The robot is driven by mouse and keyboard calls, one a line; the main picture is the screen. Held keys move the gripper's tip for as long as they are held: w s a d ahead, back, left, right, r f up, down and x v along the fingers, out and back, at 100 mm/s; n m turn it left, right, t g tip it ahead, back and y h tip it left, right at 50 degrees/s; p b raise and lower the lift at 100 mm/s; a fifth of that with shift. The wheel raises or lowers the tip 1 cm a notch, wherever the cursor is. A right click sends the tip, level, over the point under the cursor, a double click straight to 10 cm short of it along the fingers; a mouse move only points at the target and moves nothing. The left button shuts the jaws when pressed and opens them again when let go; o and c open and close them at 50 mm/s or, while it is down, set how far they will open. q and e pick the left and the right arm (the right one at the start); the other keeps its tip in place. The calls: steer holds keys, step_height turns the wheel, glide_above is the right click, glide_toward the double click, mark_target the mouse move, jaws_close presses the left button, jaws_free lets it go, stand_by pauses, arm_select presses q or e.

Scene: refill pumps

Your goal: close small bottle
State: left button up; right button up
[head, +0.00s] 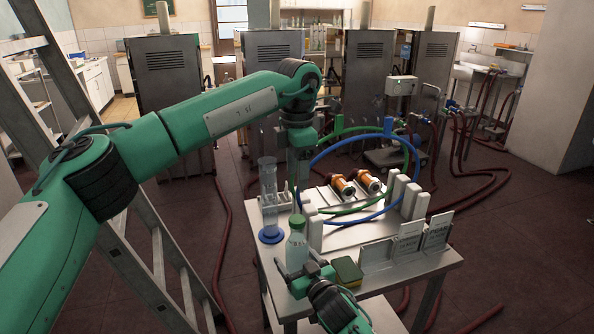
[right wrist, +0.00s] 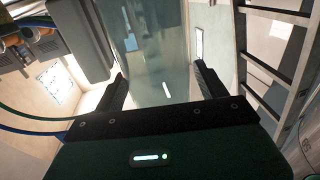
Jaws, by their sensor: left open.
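The small bottle (head: 297,249), pale and translucent with a label, stands upright near the table's front left corner. Its green cap (head: 297,221) is on top. My left gripper (head: 298,203) comes down from above, open, its tips just over the cap; whether they touch it I cannot tell. My right gripper (head: 297,268) reaches in from the front, with its fingers on both sides of the bottle low down.
The table (head: 395,283) holds a tall clear cylinder on a blue base (head: 270,237), a yellow-green sponge (head: 347,271), label cards (head: 408,243), white blocks (head: 403,192), orange pump fittings (head: 342,187) and blue and green hoses. A ladder (head: 158,262) stands at left.

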steer(key=shift+o, duration=0.2)
steer(key=b+v, duration=0.1)
steer(key=v, duration=1.3)
steer(key=shift+b, duration=0.4)
steer(key=shift+w, duration=0.1)
